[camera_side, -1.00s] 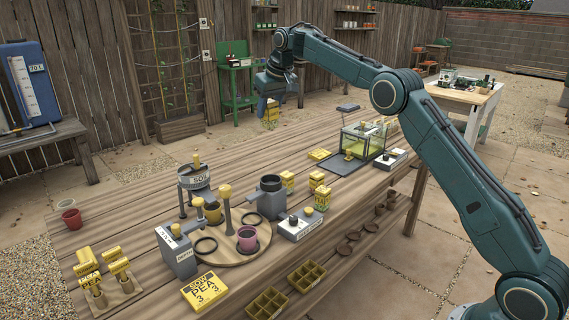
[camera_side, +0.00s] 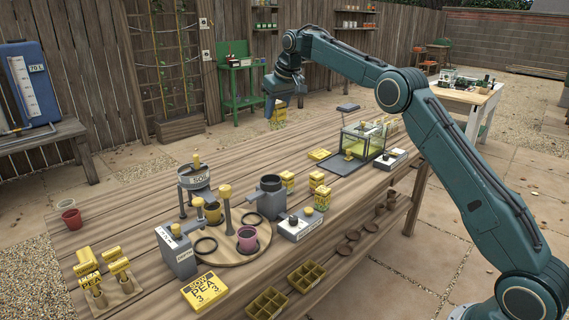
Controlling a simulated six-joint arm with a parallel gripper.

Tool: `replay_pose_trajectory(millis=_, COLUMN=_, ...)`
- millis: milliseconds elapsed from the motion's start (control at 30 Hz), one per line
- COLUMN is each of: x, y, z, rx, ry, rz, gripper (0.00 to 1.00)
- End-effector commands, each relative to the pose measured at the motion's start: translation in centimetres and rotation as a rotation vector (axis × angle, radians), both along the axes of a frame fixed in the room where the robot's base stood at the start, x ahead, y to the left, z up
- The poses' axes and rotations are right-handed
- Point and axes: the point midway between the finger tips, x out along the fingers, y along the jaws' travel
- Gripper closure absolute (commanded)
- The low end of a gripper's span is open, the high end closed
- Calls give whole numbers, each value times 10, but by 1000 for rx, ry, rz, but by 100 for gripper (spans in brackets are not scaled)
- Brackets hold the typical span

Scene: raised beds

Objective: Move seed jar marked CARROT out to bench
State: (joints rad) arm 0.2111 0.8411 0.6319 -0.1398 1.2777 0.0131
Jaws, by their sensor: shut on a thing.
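My gripper (camera_side: 275,112) hangs at the far left end of my raised arm, near the far edge of the wooden bench (camera_side: 225,160). It is small and dark here. A yellow thing (camera_side: 279,116) shows at its jaws, and the gripper appears shut on it; its shape and marking are too small to read. I cannot tell whether it is the seed jar marked CARROT. Yellow blocks or jars stand on the bench, one yellow stack (camera_side: 288,181) and another (camera_side: 316,181); no CARROT marking is readable.
A glass-sided box (camera_side: 363,139) stands at the bench's far right. A round wooden board (camera_side: 225,257) holds cups and posts. The bench's left middle is mostly clear.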

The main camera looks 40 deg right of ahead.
Motion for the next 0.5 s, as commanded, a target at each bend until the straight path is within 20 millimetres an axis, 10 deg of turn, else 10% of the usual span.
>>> replay_pose_trajectory(millis=500, x=-63, y=-154, z=-61, rx=-8, ry=12, rz=20, gripper=88)
